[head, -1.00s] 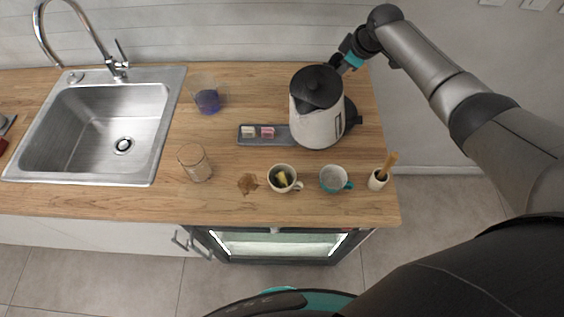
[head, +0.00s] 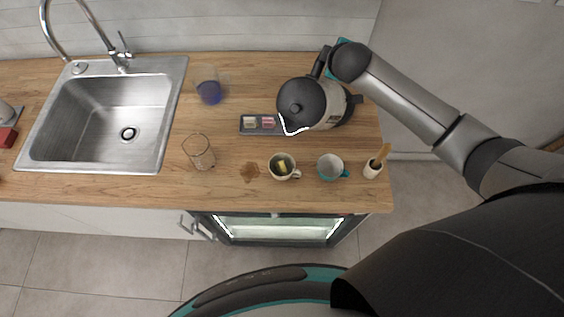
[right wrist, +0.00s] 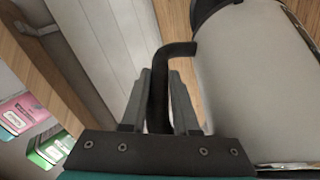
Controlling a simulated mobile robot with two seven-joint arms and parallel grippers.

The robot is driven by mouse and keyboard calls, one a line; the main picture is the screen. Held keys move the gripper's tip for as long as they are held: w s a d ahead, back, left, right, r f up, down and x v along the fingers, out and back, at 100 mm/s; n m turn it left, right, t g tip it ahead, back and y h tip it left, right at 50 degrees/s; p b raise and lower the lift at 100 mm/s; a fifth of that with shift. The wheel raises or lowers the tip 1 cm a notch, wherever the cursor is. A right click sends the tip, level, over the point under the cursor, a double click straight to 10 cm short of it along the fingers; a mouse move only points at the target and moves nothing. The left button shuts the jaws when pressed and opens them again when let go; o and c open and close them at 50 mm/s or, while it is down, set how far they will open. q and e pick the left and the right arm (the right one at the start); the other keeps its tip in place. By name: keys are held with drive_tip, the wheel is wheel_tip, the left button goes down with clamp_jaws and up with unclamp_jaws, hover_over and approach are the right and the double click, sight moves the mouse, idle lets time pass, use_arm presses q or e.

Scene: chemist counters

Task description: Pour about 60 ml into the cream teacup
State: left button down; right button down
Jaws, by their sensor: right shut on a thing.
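The white kettle (head: 327,105) with its black lid is tilted, its spout side toward the lower left, over the right end of the small tray. My right gripper (head: 326,64) is shut on the kettle's black handle; the right wrist view shows the fingers (right wrist: 160,78) on either side of the handle, with the kettle body (right wrist: 245,80) on the right. The cream teacup (head: 294,175) stands upright below and left of the kettle, with something yellow in its dark inside. No stream of liquid can be made out. My left gripper is not in view.
A teal-handled cup (head: 331,169) and a pot with a wooden tool (head: 373,169) stand right of the teacup. A brown stain (head: 250,171) and a glass (head: 199,152) are left of it. The dark tray (head: 246,130) holds small blocks. A glass with purple liquid (head: 209,92) stands behind.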

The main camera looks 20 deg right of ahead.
sight(317, 75)
drive_tip(key=shift+s+a+r+t+h, duration=0.3)
drive_tip(key=shift+a+r+t, duration=0.1)
drive_tip(key=shift+r, duration=0.25)
drive_tip(key=shift+s+a+r+t+h, duration=0.3)
drive_tip(key=shift+r+t, duration=0.1)
drive_tip(key=shift+r, duration=0.25)
drive_tip(key=shift+s+a+r+n+t+h, duration=0.1)
drive_tip(key=shift+s+a+n+t+h, duration=0.4)
drive_tip(key=shift+s+a+t, duration=0.25)
drive_tip(key=shift+s+a+f+t+b, duration=0.35)
drive_tip(key=shift+s+a+f, duration=0.05)
drive_tip(key=shift+s+a+f+t+h+b, duration=0.3)
drive_tip(key=shift+s+a+f+h+b, duration=0.1)
drive_tip(key=shift+b, duration=0.7)
drive_tip(key=shift+s+a+r+n+t+h+b, duration=0.2)
drive_tip(key=shift+s+a+n+t+h+b, duration=0.3)
drive_tip(key=shift+s+a+b, duration=0.55)
drive_tip(key=shift+w+d+p, duration=0.35)
drive_tip(key=shift+w+p, duration=0.05)
drive_tip(key=shift+p, duration=0.15)
